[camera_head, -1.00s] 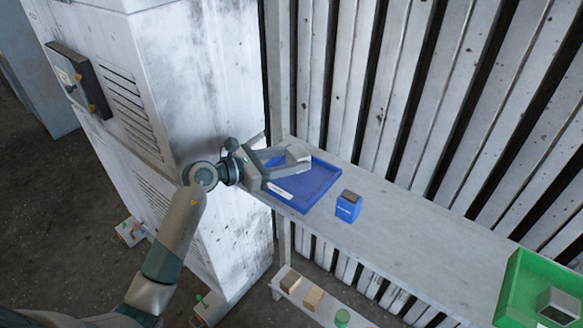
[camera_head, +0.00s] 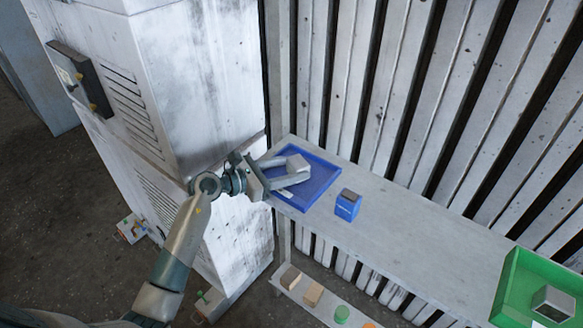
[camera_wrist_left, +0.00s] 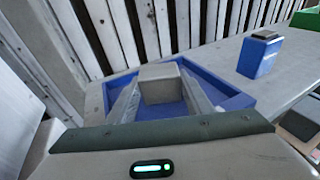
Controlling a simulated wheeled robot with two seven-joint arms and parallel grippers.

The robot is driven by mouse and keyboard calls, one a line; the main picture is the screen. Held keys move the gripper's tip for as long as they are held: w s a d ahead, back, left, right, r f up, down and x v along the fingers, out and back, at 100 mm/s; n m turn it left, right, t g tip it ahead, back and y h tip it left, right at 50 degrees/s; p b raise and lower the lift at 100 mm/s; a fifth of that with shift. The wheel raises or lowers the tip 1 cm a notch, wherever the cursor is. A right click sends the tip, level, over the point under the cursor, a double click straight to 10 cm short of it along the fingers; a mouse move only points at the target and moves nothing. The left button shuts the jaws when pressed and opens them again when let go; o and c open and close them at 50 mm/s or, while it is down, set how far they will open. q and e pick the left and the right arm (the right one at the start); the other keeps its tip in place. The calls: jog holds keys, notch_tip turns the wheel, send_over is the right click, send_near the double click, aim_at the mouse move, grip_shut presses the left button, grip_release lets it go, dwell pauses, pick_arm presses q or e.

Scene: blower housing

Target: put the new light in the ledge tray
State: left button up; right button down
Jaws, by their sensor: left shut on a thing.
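The new light (camera_head: 298,161) appears as a pale grey box-shaped piece between the fingers of my left gripper (camera_head: 296,170). In the left wrist view the light (camera_wrist_left: 160,84) sits between the two fingertips, with blue tray surface around it. My left gripper is shut on it. The ledge tray (camera_head: 320,184) is blue and shallow, at the left end of the grey ledge; its rim also shows in the left wrist view (camera_wrist_left: 240,102). The light is within the tray's outline; I cannot tell if it touches the tray floor. My right gripper is out of view.
A blue box with a dark top (camera_head: 347,205) stands on the ledge (camera_head: 420,231) just right of the tray. A green tray (camera_head: 515,277) holding a grey piece is at the far right. A white cabinet (camera_head: 205,90) stands left. Small blocks (camera_head: 313,293) lie on a lower shelf.

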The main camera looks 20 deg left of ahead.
pick_arm(q)
jog(key=shift+f, duration=0.1)
jog(key=o, duration=1.2)
jog(key=shift+s+a, duration=0.3)
jog(key=b+v, duration=0.3)
jog(key=v, duration=0.8)
jog(key=shift+b, duration=0.35)
